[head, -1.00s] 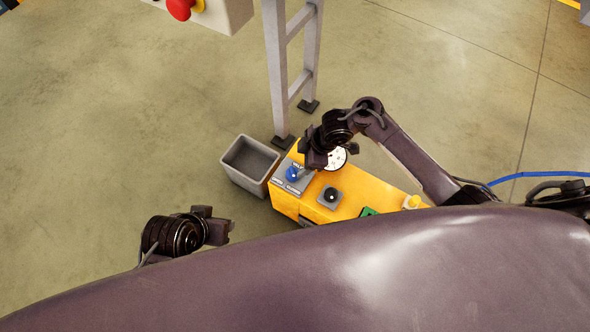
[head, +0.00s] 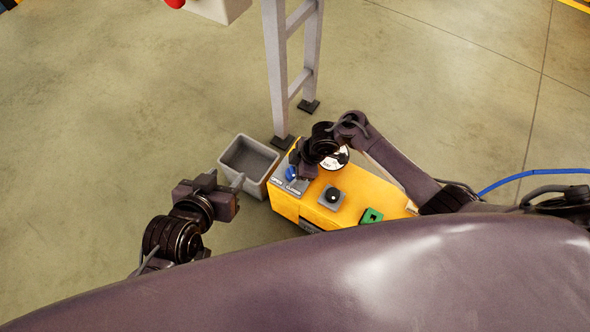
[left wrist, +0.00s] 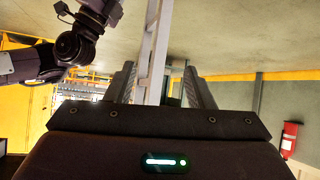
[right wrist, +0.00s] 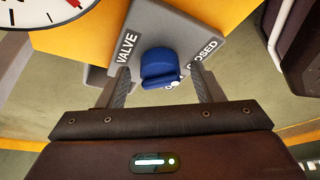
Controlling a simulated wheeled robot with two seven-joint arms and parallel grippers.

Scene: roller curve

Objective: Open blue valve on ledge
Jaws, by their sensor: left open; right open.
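The blue valve (head: 290,174) is a knob on a grey plate at the left end of the yellow ledge (head: 319,205). In the right wrist view the blue valve (right wrist: 158,68) sits between the fingertips of my right gripper (right wrist: 160,85), with "VALVE" and "CLOSED" lettering on the plate (right wrist: 195,25). My right gripper is open around or just in front of the knob; contact cannot be told. My left gripper (head: 238,186) is open and empty, left of the ledge near the grey bin. It also shows in the left wrist view (left wrist: 158,80).
A grey open bin (head: 231,174) stands left of the ledge. A gauge (head: 337,160), a black knob (head: 332,195) and a green part (head: 371,215) are on the ledge. A grey metal frame (head: 276,75) stands behind it. Open floor lies to the left.

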